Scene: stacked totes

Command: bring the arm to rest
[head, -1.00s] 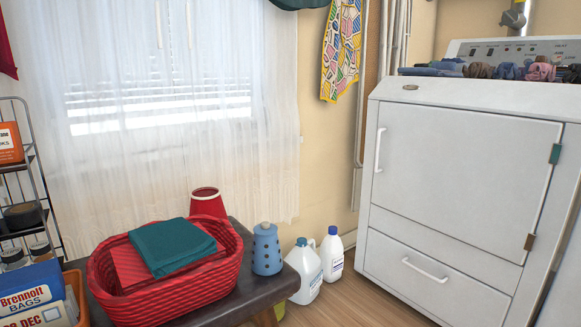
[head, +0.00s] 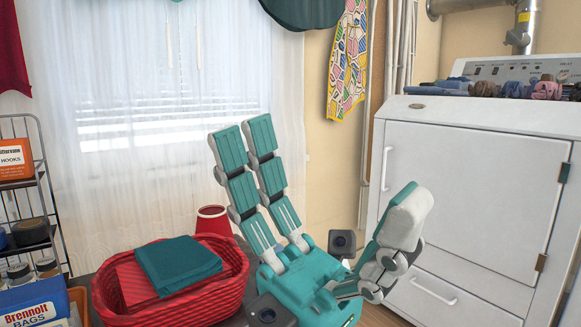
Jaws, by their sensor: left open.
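My left gripper (head: 325,168) is in the head view, low and right of the middle. It is teal and white, with its fingers spread wide and pointing up. Two fingers stand side by side on the left, and one thicker finger leans out to the right. Nothing is between the fingers. The gripper shows in front of the bench area, just right of the red basket (head: 218,296), and overlaps the dryer's left edge in the picture. I cannot tell whether it touches the basket. My right gripper is not in view.
A folded teal cloth (head: 178,263) lies on top of red cloth in the basket. A red cup-like container (head: 212,220) stands behind it. A white dryer (head: 460,170) stands at right, with clothes on top. A wire rack (head: 45,190) is at left. Patterned cloth (head: 347,65) hangs above.

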